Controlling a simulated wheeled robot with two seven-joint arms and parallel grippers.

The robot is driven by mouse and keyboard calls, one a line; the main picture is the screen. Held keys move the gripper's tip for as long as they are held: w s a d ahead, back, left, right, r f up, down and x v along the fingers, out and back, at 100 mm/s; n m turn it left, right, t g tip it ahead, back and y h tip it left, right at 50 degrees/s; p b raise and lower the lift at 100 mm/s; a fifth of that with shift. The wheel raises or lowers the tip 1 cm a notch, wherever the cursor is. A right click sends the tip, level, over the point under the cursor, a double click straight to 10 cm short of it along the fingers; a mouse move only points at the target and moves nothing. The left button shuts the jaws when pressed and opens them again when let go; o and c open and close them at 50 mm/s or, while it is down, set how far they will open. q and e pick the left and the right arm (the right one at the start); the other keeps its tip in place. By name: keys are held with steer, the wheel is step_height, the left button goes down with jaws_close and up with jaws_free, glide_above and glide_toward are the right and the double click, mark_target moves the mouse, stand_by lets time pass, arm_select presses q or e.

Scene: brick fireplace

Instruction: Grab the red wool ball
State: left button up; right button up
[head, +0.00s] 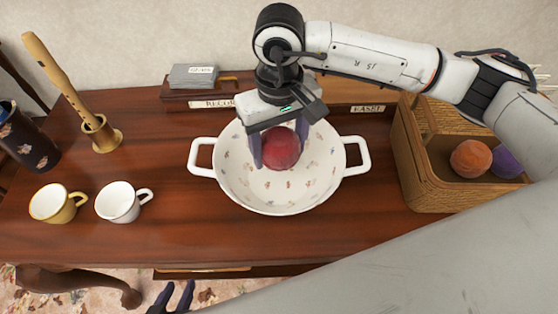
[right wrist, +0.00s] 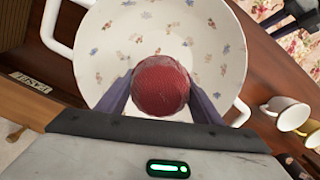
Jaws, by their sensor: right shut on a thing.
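The red wool ball (head: 281,148) is between the fingers of my right gripper (head: 280,150), over the white two-handled bowl (head: 235,185) with small printed figures. In the right wrist view the ball (right wrist: 160,86) sits between both purple fingers (right wrist: 160,98), with the bowl (right wrist: 100,60) behind it. The right gripper is shut on the ball. I cannot tell whether the ball touches the bowl's bottom. My left gripper (head: 174,298) shows only partly at the bottom edge of the head view, below the table's front; its dark fingertips look apart.
A wicker basket (head: 420,180) at the right holds an orange ball (head: 470,158) and a purple ball (head: 507,163). A yellow cup (head: 52,204), a white cup (head: 118,203), a flute in a brass holder (head: 101,134) and a dark canister (head: 25,138) stand at the left.

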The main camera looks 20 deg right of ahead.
mark_target(279, 136)
step_height(279, 136, up, 4)
steer(key=shift+f, duration=0.25)
step_height(279, 136, up, 4)
steer(key=p, duration=0.4)
steer(key=shift+r, duration=0.25)
